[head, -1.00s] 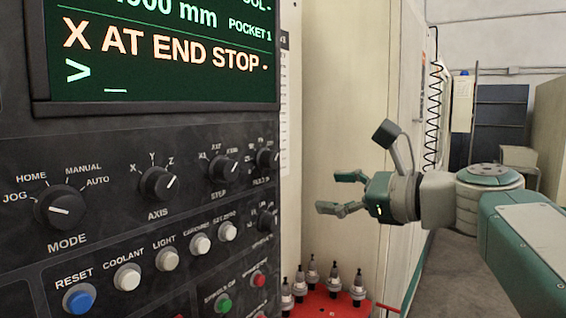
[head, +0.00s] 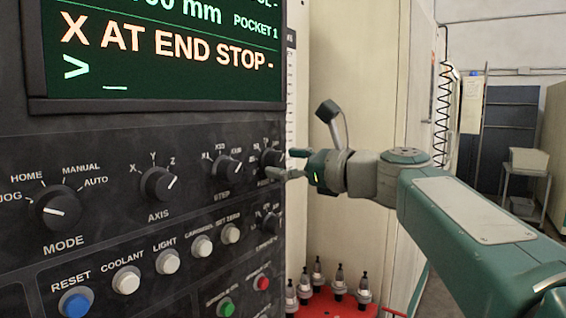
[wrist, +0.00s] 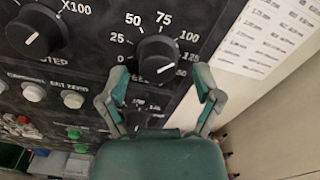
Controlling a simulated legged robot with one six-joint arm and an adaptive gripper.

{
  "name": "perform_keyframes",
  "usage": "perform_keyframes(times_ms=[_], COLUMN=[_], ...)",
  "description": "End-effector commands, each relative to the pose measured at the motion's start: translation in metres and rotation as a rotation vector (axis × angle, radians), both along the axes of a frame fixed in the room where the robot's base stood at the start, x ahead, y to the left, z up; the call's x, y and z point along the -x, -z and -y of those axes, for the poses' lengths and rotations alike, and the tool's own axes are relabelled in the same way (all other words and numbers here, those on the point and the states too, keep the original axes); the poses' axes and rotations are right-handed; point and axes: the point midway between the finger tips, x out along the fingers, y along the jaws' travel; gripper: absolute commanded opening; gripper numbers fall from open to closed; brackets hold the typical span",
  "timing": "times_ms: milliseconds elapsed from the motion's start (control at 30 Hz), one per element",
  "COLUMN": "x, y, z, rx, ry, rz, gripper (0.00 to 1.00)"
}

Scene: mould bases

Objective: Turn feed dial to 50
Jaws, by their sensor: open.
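The feed dial (wrist: 157,58) is a black round knob on the dark control panel, with a scale from 0 through 25, 50, 75 and 100 around it. Its white mark appears to point to the lower right, toward the top end of the scale, away from 50. The label under it is partly hidden. In the head view the feed dial (head: 272,158) is at the panel's right edge. My gripper (wrist: 160,78) is open, its fingers on either side of the dial's lower part; contact cannot be told. In the head view my gripper (head: 293,163) reaches the dial from the right.
The step dial (head: 228,168) is left of the feed dial, and a smaller dial (head: 267,222) is below it. A screen (head: 165,50) above reads "X AT END STOP". Buttons (head: 165,261) line the lower panel. Tool holders on a red carousel (head: 335,304) stand at lower right.

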Motion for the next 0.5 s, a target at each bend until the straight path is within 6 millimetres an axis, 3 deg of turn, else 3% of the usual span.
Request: perform_keyframes(times_ms=[300, 367, 500], x=[-0.0022, -0.0022, -0.0022], y=[0.0, -0.0002, -0.0002], z=[-0.0033, -0.003, -0.0027], rx=[0.001, 0.0, 0.0], ry=[0.0, 0.0, 0.0], rz=[0.001, 0.0, 0.0], gripper=[0.83, 0.6, 0.0])
